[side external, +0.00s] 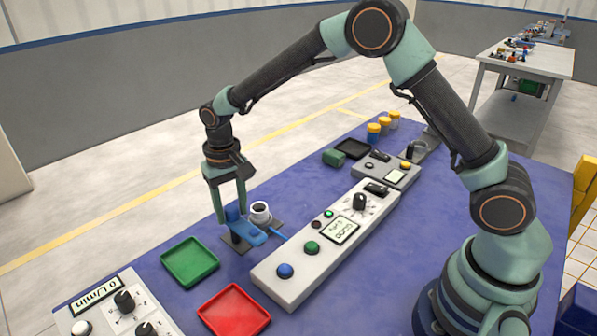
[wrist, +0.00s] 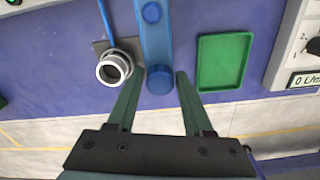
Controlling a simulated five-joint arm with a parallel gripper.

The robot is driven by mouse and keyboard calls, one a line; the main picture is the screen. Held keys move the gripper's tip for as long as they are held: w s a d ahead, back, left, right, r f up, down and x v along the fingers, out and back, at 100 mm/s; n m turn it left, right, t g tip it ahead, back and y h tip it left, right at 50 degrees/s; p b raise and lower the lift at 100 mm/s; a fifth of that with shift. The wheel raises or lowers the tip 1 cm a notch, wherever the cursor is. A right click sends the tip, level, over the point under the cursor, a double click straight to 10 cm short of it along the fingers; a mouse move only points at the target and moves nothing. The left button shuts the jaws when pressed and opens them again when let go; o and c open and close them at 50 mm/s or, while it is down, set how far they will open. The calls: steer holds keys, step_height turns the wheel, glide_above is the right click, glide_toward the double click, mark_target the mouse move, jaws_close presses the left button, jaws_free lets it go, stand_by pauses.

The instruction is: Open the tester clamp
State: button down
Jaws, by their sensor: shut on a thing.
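The tester clamp shows as a blue bar (wrist: 155,35) with round blue ends in the wrist view, and as a blue part (side external: 250,233) on a dark base in the side view. My gripper (side external: 229,208) points down at the clamp, its two green fingers on either side of the upright blue end. In the wrist view my gripper (wrist: 166,78) is shut on the clamp's round blue end (wrist: 159,82). A metal ring-shaped port (wrist: 113,68) on a dark plate is beside the clamp, with a blue tube running from it. It also shows in the side view (side external: 260,212).
A green tray (side external: 190,262) and a red tray (side external: 234,312) lie near the clamp. A white console (side external: 322,244) with buttons and a display stands to the right. A dial panel (side external: 115,312) is at the front left. Yellow-lidded jars (side external: 384,126) stand at the back.

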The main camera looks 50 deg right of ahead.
mark_target(233, 208)
steer(key=shift+s+a, duration=0.1)
steer(key=shift+a, duration=0.05)
steer(key=c, duration=0.5)
jaws_free()
step_height(233, 208, up, 12)
steer(key=shift+r, duration=0.1)
steer(key=s+d+r+n+t, duration=0.1)
steer(key=s+d+r+t, duration=0.2)
steer(key=s+d+r, duration=0.45)
steer(key=s+d+f+t, duration=0.1)
steer(key=s+d, duration=0.1)
steer(key=s, duration=0.3)
steer(key=s+d+f+n+t, duration=0.1)
steer(key=s+d, duration=0.2)
steer(key=s, duration=0.2)
steer(key=shift+s+d+t, duration=0.15)
steer(key=shift+s+t, duration=0.15)
steer(key=shift+s, duration=0.05)
